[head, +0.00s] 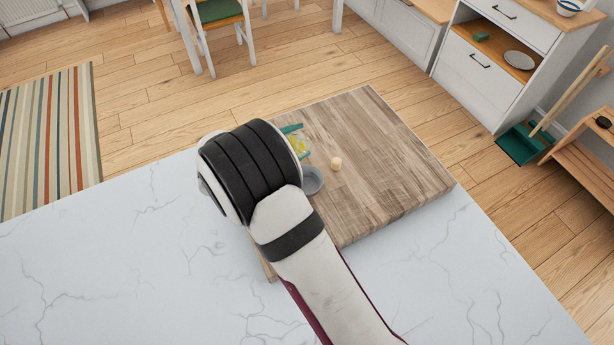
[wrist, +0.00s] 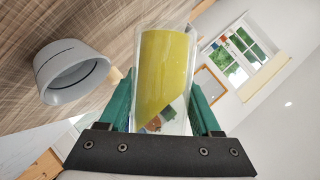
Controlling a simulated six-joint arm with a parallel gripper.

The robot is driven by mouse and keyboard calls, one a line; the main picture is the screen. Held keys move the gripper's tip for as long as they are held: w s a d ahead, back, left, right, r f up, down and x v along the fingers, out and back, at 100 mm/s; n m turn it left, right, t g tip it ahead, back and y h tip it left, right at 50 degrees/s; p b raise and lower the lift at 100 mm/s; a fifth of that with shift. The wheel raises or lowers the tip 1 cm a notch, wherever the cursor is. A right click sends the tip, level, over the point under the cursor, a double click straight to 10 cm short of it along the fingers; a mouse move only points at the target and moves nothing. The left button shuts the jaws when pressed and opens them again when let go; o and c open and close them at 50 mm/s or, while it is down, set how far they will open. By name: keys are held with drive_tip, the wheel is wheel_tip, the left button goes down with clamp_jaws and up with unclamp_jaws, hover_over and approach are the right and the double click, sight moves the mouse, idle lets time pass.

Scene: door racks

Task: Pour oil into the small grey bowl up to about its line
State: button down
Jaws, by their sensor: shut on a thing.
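The small grey bowl (head: 312,181) stands on the wooden board, partly hidden behind my arm in the head view. In the wrist view the bowl (wrist: 70,74) shows at the left with a dark line around its inside, and I see no oil in it. My gripper (wrist: 163,100) is shut on a clear vessel (wrist: 190,55) holding yellow oil (wrist: 165,70). The vessel lies between the green fingers, beside the bowl and apart from it. In the head view, my arm hides most of the gripper and the oil shows as a small yellow patch (head: 297,145).
The wooden board (head: 390,150) lies on a white marble counter (head: 130,250). A small pale round object (head: 336,163) stands on the board, right of the bowl. The board's right part is clear. A cabinet (head: 480,75) and chair (head: 215,20) stand beyond the counter.

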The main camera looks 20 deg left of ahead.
drive_tip(key=shift+w+a+f+m+t+y, duration=0.15)
drive_tip(key=shift+a+f+m+t+y, duration=0.1)
drive_tip(key=shift+m+t+y, duration=0.25)
drive_tip(key=shift+w+a+f+m+t+y, duration=0.2)
drive_tip(key=shift+a+m+y, duration=0.1)
drive_tip(key=shift+m, duration=0.3)
idle(4.0)
drive_tip(key=shift+a+f+m+p, duration=0.1)
drive_tip(key=shift+f+m+p, duration=0.2)
drive_tip(key=shift+m, duration=0.2)
idle(1.4)
drive_tip(key=shift+w+a+f+t, duration=0.1)
drive_tip(key=shift+f+t, duration=0.2)
drive_tip(key=shift+t, duration=0.1)
idle(0.6)
